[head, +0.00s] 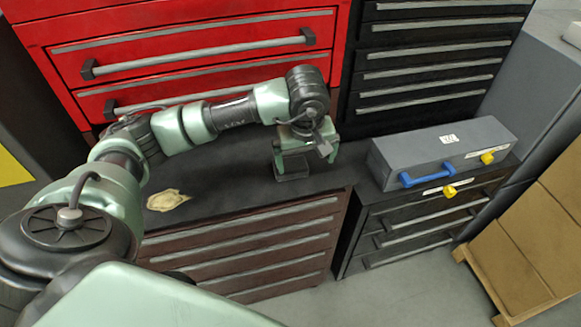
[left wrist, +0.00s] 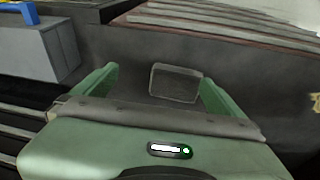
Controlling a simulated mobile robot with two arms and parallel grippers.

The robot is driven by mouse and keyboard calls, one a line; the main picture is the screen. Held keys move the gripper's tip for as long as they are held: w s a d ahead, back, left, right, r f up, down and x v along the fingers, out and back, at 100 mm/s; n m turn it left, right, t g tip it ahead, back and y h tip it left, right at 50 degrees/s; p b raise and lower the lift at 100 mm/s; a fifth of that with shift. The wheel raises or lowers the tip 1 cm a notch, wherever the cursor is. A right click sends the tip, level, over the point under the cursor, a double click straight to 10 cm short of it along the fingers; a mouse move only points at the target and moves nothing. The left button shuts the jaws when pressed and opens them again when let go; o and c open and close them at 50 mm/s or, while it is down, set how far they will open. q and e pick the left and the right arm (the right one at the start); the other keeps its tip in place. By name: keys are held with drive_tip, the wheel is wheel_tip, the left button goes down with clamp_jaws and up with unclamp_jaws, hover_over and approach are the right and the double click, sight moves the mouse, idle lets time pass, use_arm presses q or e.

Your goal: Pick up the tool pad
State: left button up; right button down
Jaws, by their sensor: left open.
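The tool pad is likely the small dark grey square block (head: 292,167) on the black cabinet top, partly hidden below my left gripper in the head view. In the left wrist view the pad (left wrist: 176,83) lies between and just beyond the two green fingers. My left gripper (head: 305,160) points down over it, fingers apart and empty. The left wrist view shows the open gripper (left wrist: 159,80) with a gap on either side of the pad. I cannot tell how high the fingertips are above the surface. My right gripper is not in view.
A grey box (head: 440,150) with a blue handle and yellow knobs stands on the drawer unit to the right. Red drawers (head: 190,55) rise behind the worktop. A beige patch (head: 168,200) lies left on the black top (head: 225,190); the surface between is clear.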

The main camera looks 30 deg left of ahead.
sight(291, 165)
use_arm(q)
drive_tip(key=a, duration=0.1)
drive_tip(key=a+y, duration=0.1)
drive_tip(key=a, duration=0.1)
drive_tip(key=shift+a+r, duration=0.25)
drive_tip(key=shift+r, duration=0.05)
drive_tip(key=p+x, duration=0.3)
drive_tip(key=x, duration=0.3)
drive_tip(key=shift+s+a+f, duration=0.1)
drive_tip(key=shift+a+f, duration=0.05)
drive_tip(key=shift+a, duration=0.05)
drive_tip(key=shift+f, duration=0.45)
drive_tip(key=shift+c, duration=0.3)
drive_tip(key=shift+a, duration=0.1)
drive_tip(key=c, duration=1.2)
drive_tip(key=shift+r, duration=0.1)
